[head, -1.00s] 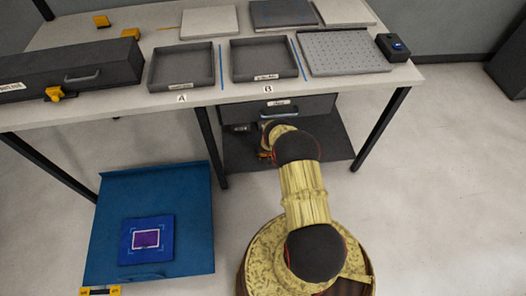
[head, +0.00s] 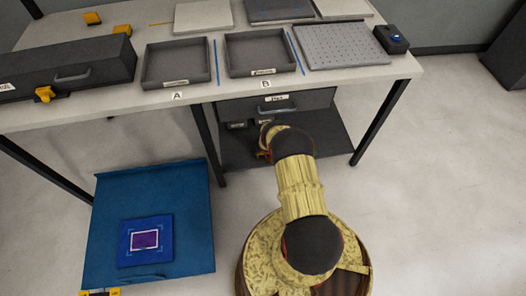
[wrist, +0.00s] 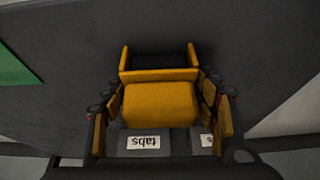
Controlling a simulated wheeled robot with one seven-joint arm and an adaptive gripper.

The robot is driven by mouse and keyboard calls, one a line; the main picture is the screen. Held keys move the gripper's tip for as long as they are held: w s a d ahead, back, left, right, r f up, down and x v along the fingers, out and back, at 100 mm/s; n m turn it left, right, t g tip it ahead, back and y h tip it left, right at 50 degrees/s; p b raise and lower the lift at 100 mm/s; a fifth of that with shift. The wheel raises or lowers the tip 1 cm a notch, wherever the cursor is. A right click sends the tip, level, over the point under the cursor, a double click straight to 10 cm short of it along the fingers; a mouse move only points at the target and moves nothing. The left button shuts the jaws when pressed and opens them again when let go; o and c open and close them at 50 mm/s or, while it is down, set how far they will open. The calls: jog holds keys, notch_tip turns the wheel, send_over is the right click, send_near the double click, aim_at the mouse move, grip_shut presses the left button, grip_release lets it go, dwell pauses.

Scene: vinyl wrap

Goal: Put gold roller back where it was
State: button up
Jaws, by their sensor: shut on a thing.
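In the wrist view, my gripper (wrist: 160,92) is shut on a gold piece, the gold roller (wrist: 160,104). It has a thick rounded body and a gold bracket-like frame with two upright sides behind it. Gold-coloured pads of my fingers flank it left and right. In the head view, my gripper (head: 264,150) is low, in front of the table and below the grey drawer (head: 310,101). There my wrist and arm hide most of the gripper, and the roller cannot be told apart.
A grey bin labelled "tabs" (wrist: 126,142) shows in the wrist view, with another labelled piece beside it. Above are the tabletop (head: 225,90), tray A (head: 177,66) and tray B (head: 258,55). A blue mat (head: 190,200) lies left on the floor. Open floor is to the right.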

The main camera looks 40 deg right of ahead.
jog(key=shift+s+a+f, duration=0.2)
jog(key=shift+s+f, duration=0.2)
jog(key=shift+c, duration=0.5)
jog(key=o, duration=1.2)
jog(key=shift+s+a+f, duration=0.1)
jog(key=shift+f, duration=0.1)
jog(key=shift+r, duration=0.1)
jog(key=shift+r, duration=0.1)
jog(key=shift+w+d+r, duration=0.2)
jog(key=shift+w+r, duration=0.05)
jog(key=shift+r, duration=0.35)
jog(key=p+v, duration=0.6)
jog(key=v, duration=0.6)
jog(key=shift+w+r+p, duration=0.1)
jog(key=shift+p, duration=0.2)
jog(key=shift+a, duration=0.1)
